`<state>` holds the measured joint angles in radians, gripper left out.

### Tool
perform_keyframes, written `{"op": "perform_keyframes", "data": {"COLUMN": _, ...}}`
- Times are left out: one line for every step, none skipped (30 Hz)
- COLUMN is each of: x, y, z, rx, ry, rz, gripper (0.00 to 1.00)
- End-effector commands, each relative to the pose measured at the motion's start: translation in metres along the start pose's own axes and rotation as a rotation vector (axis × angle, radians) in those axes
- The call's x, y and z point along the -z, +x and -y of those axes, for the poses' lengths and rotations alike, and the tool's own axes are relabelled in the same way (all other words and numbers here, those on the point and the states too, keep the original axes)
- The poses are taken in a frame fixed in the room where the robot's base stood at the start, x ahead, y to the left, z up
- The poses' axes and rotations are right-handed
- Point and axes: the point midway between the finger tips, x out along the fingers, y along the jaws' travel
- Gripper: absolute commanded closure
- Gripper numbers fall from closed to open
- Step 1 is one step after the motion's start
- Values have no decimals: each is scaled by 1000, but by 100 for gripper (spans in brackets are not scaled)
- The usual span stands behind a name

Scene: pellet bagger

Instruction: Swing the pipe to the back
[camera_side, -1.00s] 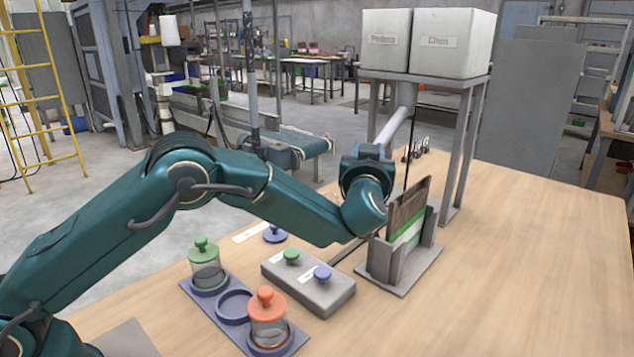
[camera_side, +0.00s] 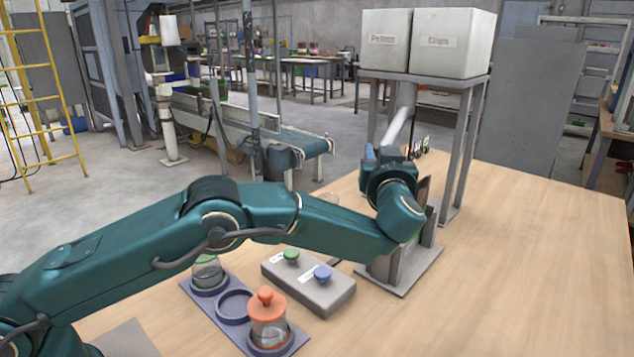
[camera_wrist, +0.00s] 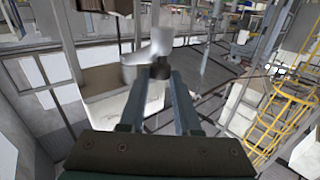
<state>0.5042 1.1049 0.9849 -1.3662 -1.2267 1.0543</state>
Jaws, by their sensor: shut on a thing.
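The pale pipe (camera_side: 399,127) slants down from under the two hoppers at the back of the table. My gripper (camera_side: 377,153) is at its lower end in the side view, with the fingers mostly hidden by my wrist. In the wrist view the pipe (camera_wrist: 152,52) shows at the fingertips, and my gripper (camera_wrist: 158,82) is shut on a dark piece at its end. The bag holder (camera_side: 405,270) stands below my wrist, and my arm hides most of it and its bag.
Two white hopper boxes (camera_side: 452,43) sit on a grey stand (camera_side: 463,150). A control box (camera_side: 308,287) with a green and a blue knob stands in front. A tray (camera_side: 225,320) holds a red-lidded jar (camera_side: 268,318) and another jar (camera_side: 207,272). The table's right side is clear.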

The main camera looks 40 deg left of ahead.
Motion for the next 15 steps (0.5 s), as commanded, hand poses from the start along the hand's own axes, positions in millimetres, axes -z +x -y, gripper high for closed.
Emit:
{"op": "perform_keyframes", "data": {"x": 3, "y": 1, "z": 0, "rx": -4, "ry": -4, "rz": -6, "gripper": 100}}
{"op": "perform_keyframes", "data": {"x": 3, "y": 1, "z": 0, "rx": -4, "ry": -4, "rz": -6, "gripper": 100}}
{"op": "perform_keyframes", "data": {"x": 3, "y": 1, "z": 0, "rx": -4, "ry": -4, "rz": -7, "gripper": 100}}
{"op": "perform_keyframes", "data": {"x": 3, "y": 1, "z": 0, "rx": -4, "ry": -4, "rz": -7, "gripper": 100}}
{"op": "perform_keyframes", "data": {"x": 4, "y": 1, "z": 0, "rx": -4, "ry": -4, "rz": -7, "gripper": 100}}
{"op": "perform_keyframes", "data": {"x": 4, "y": 1, "z": 0, "rx": -4, "ry": -4, "rz": -6, "gripper": 57}}
{"op": "perform_keyframes", "data": {"x": 3, "y": 1, "z": 0, "rx": -4, "ry": -4, "rz": -6, "gripper": 46}}
{"op": "perform_keyframes", "data": {"x": 3, "y": 1, "z": 0, "rx": -3, "ry": -4, "rz": -6, "gripper": 38}}
{"op": "perform_keyframes", "data": {"x": 3, "y": 1, "z": 0, "rx": -3, "ry": -4, "rz": -5, "gripper": 38}}
{"op": "perform_keyframes", "data": {"x": 3, "y": 1, "z": 0, "rx": -3, "ry": -3, "rz": -5, "gripper": 38}}
{"op": "perform_keyframes", "data": {"x": 2, "y": 1, "z": 0, "rx": -2, "ry": -3, "rz": -4, "gripper": 38}}
{"op": "perform_keyframes", "data": {"x": 2, "y": 1, "z": 0, "rx": -2, "ry": -3, "rz": -4, "gripper": 38}}
{"op": "perform_keyframes", "data": {"x": 2, "y": 1, "z": 0, "rx": -2, "ry": -3, "rz": -4, "gripper": 38}}
{"op": "perform_keyframes", "data": {"x": 2, "y": 1, "z": 0, "rx": -2, "ry": -2, "rz": -3, "gripper": 38}}
{"op": "perform_keyframes", "data": {"x": 2, "y": 1, "z": 0, "rx": -2, "ry": -2, "rz": -3, "gripper": 38}}
